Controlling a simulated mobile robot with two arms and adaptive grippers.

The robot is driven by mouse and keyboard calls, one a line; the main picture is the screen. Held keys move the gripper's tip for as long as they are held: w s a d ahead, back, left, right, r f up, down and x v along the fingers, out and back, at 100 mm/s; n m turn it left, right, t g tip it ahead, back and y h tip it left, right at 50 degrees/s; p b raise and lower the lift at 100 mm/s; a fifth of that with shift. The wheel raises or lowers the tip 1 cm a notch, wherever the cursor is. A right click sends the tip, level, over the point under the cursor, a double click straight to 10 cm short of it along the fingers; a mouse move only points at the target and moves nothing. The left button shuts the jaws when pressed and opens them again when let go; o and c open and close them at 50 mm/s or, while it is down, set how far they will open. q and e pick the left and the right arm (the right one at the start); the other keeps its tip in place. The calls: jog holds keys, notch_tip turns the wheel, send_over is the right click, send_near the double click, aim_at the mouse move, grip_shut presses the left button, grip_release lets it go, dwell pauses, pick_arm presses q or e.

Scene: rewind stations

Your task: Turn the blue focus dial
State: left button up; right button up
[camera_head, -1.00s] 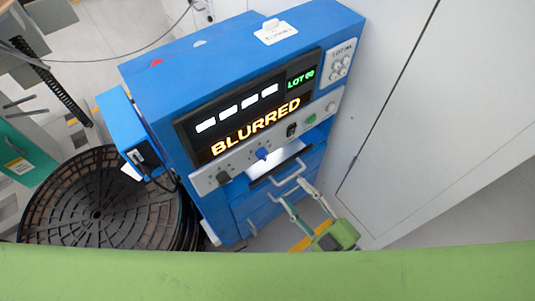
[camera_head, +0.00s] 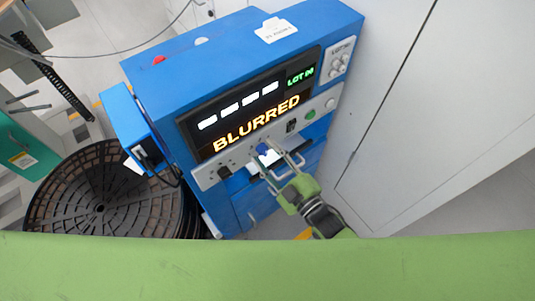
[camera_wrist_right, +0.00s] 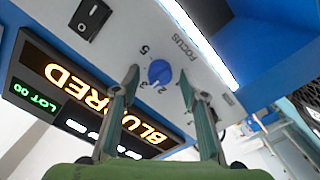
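The blue focus dial (camera_head: 264,149) sits on the light control strip under the display of the blue machine. In the right wrist view the dial (camera_wrist_right: 159,73) shows between my fingertips, beside the word FOCUS and a number scale. My right gripper (camera_head: 268,157) is open and in front of the dial. In the wrist view its two fingers (camera_wrist_right: 158,77) appear one on each side of the dial, with gaps. I cannot tell whether the tips reach the panel. The display (camera_head: 255,119) reads BLURRED in orange. My left gripper is out of view.
A dark knob (camera_head: 224,172) is left of the dial; a black rocker switch (camera_head: 291,126) and a green button (camera_head: 310,114) are to its right. A lit slot lies below the strip. Black round racks (camera_head: 100,205) stand left, white cabinet doors (camera_head: 400,110) right.

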jog(key=c, duration=1.1)
jog(key=shift+c, duration=0.2)
jog(key=shift+m, duration=0.3)
jog(key=m, duration=0.9)
jog(key=shift+d, duration=0.1)
jog(key=o, duration=1.1)
